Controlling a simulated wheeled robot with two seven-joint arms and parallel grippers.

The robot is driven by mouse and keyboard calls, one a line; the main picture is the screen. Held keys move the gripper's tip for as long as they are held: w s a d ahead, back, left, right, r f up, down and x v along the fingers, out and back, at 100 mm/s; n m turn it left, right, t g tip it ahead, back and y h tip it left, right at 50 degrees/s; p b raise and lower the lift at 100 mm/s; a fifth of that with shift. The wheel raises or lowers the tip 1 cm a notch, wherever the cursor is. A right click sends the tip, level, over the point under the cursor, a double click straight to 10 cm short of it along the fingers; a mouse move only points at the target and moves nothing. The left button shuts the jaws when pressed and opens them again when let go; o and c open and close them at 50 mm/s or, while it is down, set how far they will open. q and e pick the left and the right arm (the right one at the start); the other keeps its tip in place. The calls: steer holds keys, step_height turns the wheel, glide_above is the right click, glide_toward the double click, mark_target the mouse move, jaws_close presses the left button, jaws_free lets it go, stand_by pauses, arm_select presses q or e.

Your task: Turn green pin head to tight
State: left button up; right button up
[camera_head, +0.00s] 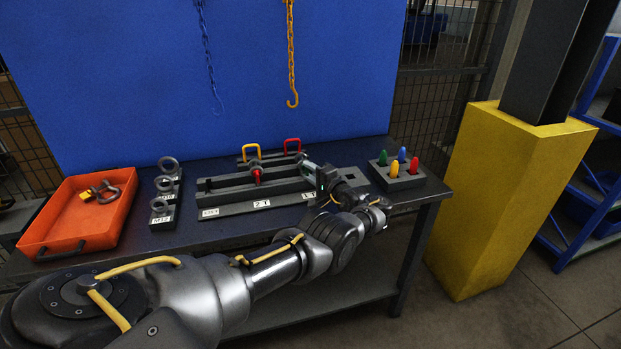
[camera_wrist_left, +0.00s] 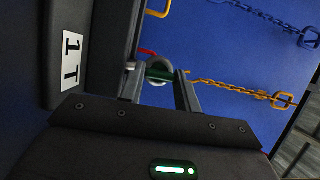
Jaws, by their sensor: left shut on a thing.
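My left gripper (camera_head: 312,172) reaches the right end of the dark fixture (camera_head: 235,208), by its "1 T" label. In the left wrist view its two fingers (camera_wrist_left: 160,82) stand either side of the green pin head (camera_wrist_left: 180,75), which shows beside a grey rounded metal part (camera_wrist_left: 160,69). The gripper is shut on the pin head. The fingers and wrist hide most of the pin in the head view, and its turned angle cannot be told. My right gripper is in neither view.
Yellow (camera_head: 251,150) and red (camera_head: 292,144) shackle bows stand behind the fixture. An orange tray (camera_head: 62,212) and grey eye rings (camera_head: 163,184) are left. A block with coloured pegs (camera_head: 396,180) is right of my wrist. Chains (camera_head: 291,50) hang before the blue panel.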

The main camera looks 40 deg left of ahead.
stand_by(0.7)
arm_select(q)
steer(key=o, duration=0.7)
steer(key=shift+a, duration=0.1)
steer(key=shift+d, duration=0.25)
steer(key=p+v, duration=0.1)
steer(key=v, duration=0.3)
steer(key=p+v, duration=0.2)
steer(key=v, duration=0.2)
steer(key=shift+s+d+f, duration=0.1)
steer(key=shift+d+f, duration=0.1)
steer(key=shift+d, duration=0.2)
steer(key=shift+v, duration=0.85)
steer(key=shift+a, duration=0.1)
